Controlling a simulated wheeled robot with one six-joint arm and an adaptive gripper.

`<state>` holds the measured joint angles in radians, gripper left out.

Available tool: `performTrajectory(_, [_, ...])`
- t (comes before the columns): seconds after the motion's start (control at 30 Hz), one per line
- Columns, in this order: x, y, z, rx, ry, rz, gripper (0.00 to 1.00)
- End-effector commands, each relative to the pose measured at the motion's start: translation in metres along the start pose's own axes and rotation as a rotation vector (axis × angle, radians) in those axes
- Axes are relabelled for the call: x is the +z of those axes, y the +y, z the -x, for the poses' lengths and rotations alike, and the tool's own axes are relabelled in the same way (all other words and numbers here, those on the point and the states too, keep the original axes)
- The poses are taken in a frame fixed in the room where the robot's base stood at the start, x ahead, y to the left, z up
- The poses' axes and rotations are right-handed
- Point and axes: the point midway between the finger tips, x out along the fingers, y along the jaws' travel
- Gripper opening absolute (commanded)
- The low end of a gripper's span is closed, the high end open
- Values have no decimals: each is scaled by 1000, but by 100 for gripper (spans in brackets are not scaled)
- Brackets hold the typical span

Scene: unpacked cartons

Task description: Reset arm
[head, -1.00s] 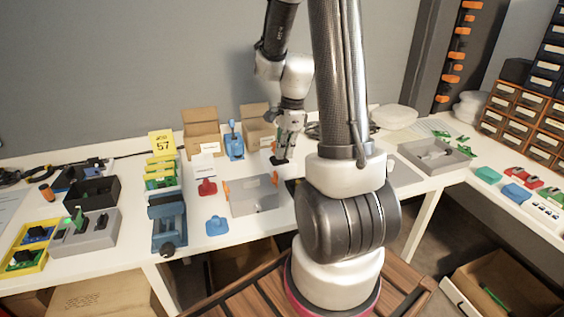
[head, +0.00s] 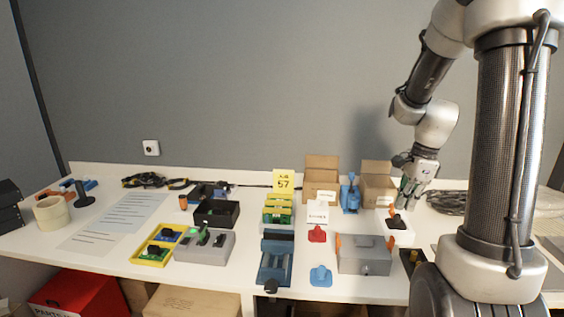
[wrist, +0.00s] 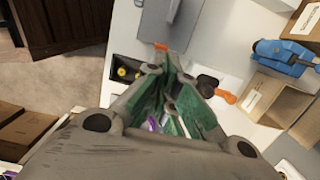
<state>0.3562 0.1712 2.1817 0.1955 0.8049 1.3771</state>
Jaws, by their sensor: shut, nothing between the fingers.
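My gripper (head: 408,192) hangs from my arm at the right of the head view, fingers pointing down over the back right part of the table. It is shut and holds nothing. In the wrist view my gripper (wrist: 172,95) shows its green-lined fingers. Below it in the head view is a white box with a black part (head: 397,222) on top. How high the fingertips are above the table is hard to tell.
Two open cardboard boxes (head: 321,178) and a blue tool (head: 350,193) stand left of my gripper. A grey box (head: 364,262) with orange clips sits nearer the front. The white table (head: 120,262) has free room at left front.

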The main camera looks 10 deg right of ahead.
Motion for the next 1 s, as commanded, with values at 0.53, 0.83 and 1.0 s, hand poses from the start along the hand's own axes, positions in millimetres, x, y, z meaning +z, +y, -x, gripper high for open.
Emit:
performTrajectory(0.53, [8, 75, 30, 87, 21, 1021, 0])
performTrajectory(0.83, [39, 146, 90, 4, 172, 1670, 0])
performTrajectory(1.0, [53, 174, 113, -108, 285, 1804, 0])
